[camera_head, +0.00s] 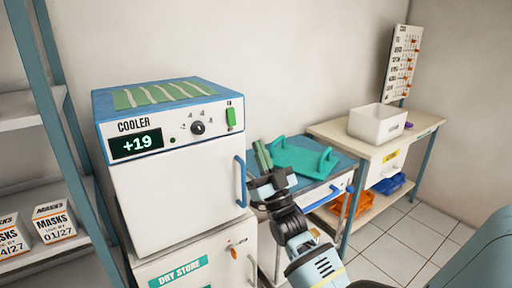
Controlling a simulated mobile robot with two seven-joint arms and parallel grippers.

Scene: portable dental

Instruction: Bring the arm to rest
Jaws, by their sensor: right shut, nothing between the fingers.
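My right gripper (262,155) reaches up from the bottom middle on its black wrist. Its fingers are shut with nothing between them. In the picture it lies just right of the cooler (170,190), near the blue door handle, and in front of the left side of a blue-topped table (338,172). I cannot tell whether it touches either of them. My left gripper is not in view.
The cooler's display reads +19, and its door looks shut. It stands on a dry store cabinet (225,262). A teal tray (300,158) lies on the blue-topped table. A white bin (377,125) stands on the bench behind. Shelves with mask boxes (53,222) are at left.

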